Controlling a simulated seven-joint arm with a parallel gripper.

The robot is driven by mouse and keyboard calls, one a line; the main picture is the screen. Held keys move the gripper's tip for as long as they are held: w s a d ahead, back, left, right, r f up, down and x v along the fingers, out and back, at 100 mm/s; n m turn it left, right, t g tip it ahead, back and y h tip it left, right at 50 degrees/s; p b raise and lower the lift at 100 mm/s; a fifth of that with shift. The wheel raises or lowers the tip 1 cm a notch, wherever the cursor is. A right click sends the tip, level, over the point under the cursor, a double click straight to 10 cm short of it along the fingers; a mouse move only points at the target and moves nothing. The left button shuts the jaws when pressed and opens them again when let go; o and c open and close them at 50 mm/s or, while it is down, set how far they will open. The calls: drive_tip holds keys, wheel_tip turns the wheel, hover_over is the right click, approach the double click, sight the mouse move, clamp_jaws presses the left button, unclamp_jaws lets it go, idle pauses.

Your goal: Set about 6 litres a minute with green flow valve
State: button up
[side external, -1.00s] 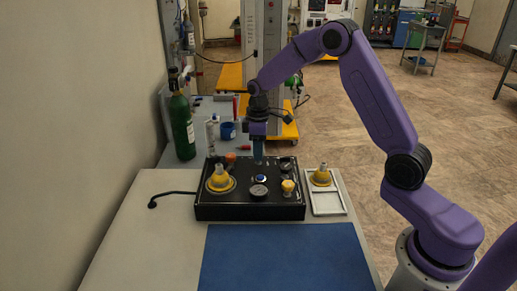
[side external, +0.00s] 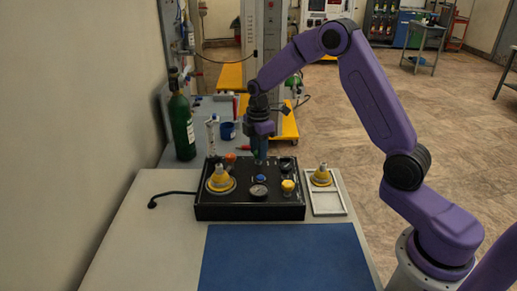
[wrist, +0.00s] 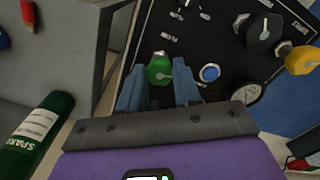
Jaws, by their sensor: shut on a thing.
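The green flow valve (wrist: 160,68) is a round green knob on the black trainer panel (side external: 225,211). My gripper (wrist: 160,80) has its blue fingers on either side of the knob in the wrist view and is shut on it. In the side view my gripper (side external: 260,157) points down at the back middle of the panel and mostly hides the knob. A round white-faced gauge (wrist: 246,94) sits on the panel; its reading is too small to tell. It also shows in the side view (side external: 258,191).
A blue button (wrist: 209,73), a black knob (wrist: 262,32) and a yellow knob (side external: 288,186) are close by. A yellow cone-shaped fitting (side external: 220,180) stands on the panel's left. A white tray (side external: 328,211) lies right. A green cylinder (side external: 181,125) stands behind left. The blue mat (side external: 285,260) is clear.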

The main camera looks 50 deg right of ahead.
idle(0.4)
drive_tip(key=o, duration=1.1)
drive_tip(key=shift+c, duration=0.2)
wheel_tip(320, 180, up, 18)
drive_tip(key=shift+f, duration=0.25)
drive_tip(key=shift+a, duration=0.1)
drive_tip(key=s+a+f+m, duration=0.1)
drive_tip(key=s+a, duration=0.4)
drive_tip(key=s, duration=0.3)
drive_tip(key=s+a+f, duration=0.2)
drive_tip(key=s+a, duration=0.4)
drive_tip(key=s, duration=0.3)
drive_tip(key=s+d+f+m, duration=0.1)
drive_tip(key=s+f, duration=0.1)
drive_tip(key=s, duration=0.8)
drive_tip(key=s+d+f, duration=0.2)
drive_tip(key=s+f, duration=0.1)
drive_tip(key=s, duration=0.7)
drive_tip(key=shift+s+d+f+m, duration=0.15)
drive_tip(key=shift+m, duration=0.25)
